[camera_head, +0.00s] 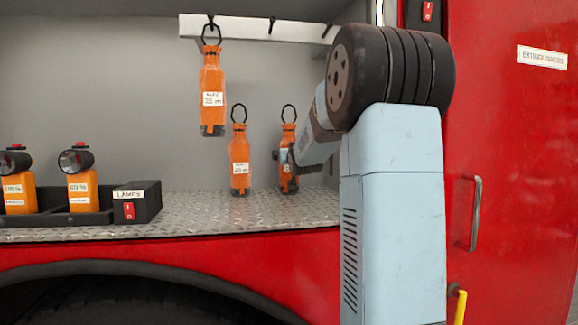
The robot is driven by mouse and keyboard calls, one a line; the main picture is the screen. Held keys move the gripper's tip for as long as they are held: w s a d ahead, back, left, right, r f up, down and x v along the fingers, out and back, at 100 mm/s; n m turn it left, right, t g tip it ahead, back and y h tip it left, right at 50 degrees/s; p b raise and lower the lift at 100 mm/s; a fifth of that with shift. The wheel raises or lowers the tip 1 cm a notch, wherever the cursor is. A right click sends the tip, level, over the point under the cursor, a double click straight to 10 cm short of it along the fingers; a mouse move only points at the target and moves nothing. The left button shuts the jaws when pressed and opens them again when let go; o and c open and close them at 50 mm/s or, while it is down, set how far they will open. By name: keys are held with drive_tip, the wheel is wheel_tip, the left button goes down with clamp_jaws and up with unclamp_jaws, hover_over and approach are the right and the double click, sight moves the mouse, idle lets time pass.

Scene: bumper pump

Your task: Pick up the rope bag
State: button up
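Three orange rope bags with black loops show in the head view. One rope bag (212,92) hangs from a rail hook, with a label that seems to read 25 m. A second rope bag (239,168) stands upright on the metal shelf. A third rope bag (289,136) stands upright to its right. My gripper (284,158) reaches in from the right and is at the middle of the third bag, covering part of its label. Whether the fingers touch or grip it cannot be made out.
The white hook rail (240,27) runs along the top, with two visible free hooks. A black charger tray (82,217) with two orange lamps stands on the treadplate shelf (200,212) at left. A red door (512,150) stands at right.

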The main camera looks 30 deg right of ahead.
drive_tip(key=shift+w+d, duration=0.1)
drive_tip(key=shift+w, duration=0.25)
drive_tip(key=shift+r, duration=0.1)
drive_tip(key=c, duration=1.7)
drive_tip(key=shift+r, duration=0.1)
